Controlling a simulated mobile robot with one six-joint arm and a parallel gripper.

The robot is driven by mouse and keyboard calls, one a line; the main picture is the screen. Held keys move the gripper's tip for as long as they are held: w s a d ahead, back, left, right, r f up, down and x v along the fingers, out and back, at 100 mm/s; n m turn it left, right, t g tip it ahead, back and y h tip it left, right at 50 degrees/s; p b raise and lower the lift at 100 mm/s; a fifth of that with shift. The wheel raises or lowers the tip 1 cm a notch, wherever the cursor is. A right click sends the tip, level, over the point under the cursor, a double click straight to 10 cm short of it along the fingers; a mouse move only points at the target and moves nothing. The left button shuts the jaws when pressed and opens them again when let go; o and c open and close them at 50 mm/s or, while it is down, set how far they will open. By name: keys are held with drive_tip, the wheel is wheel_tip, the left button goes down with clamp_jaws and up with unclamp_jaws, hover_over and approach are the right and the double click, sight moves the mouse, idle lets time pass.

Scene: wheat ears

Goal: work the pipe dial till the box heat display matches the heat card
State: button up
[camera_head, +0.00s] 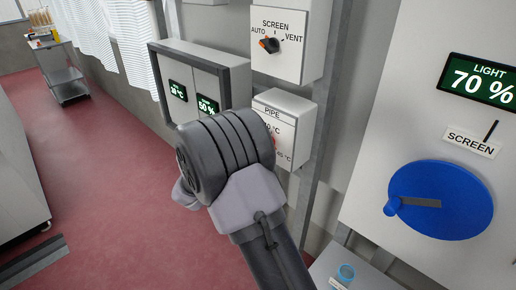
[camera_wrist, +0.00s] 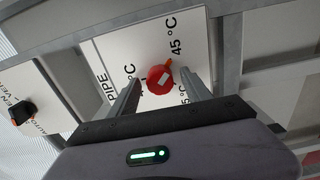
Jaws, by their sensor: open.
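The pipe dial is a red knob (camera_wrist: 160,80) with a pale mark and an orange pointer, on a white PIPE panel (camera_wrist: 105,50). In the wrist view the pointer aims up and right toward the "45 °C" label; other temperature labels are partly covered. My gripper (camera_wrist: 164,92) is open, with one finger on each side of the knob; contact cannot be told. The box heat display (camera_head: 178,91) is green and partly blurred, perhaps "38 °C". No heat card is identifiable.
A humidity-like display (camera_head: 207,105) reads "50 %". Above PIPE is a SCREEN switch box (camera_head: 290,58) with AUTO and VENT. A blue crank wheel (camera_head: 441,199) and a "LIGHT 70 %" display (camera_head: 480,84) are at right. Grey frame posts stand close to the PIPE box.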

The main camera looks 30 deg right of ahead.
drive_tip(key=p+v, duration=0.4)
drive_tip(key=v, duration=1.3)
drive_tip(key=shift+a, duration=0.15)
drive_tip(key=s+d+r+m+g+y, duration=0.2)
drive_tip(key=s+d+g+y, duration=0.2)
drive_tip(key=s, duration=0.4)
drive_tip(key=s+d+r+m+g+y, duration=0.2)
drive_tip(key=s+d+g+y, duration=0.15)
drive_tip(key=s, duration=0.35)
drive_tip(key=s+a+m+t+y, duration=0.2)
drive_tip(key=s+a+y, duration=0.2)
drive_tip(key=s+y, duration=0.4)
drive_tip(key=s+a+r+m+t+y+b, duration=0.1)
drive_tip(key=s+a+r+m+t+y, duration=0.1)
drive_tip(key=a+t, duration=0.3)
drive_tip(key=shift+a+r+y, duration=0.6)
drive_tip(key=shift+a+y, duration=0.15)
drive_tip(key=shift+a, duration=0.4)
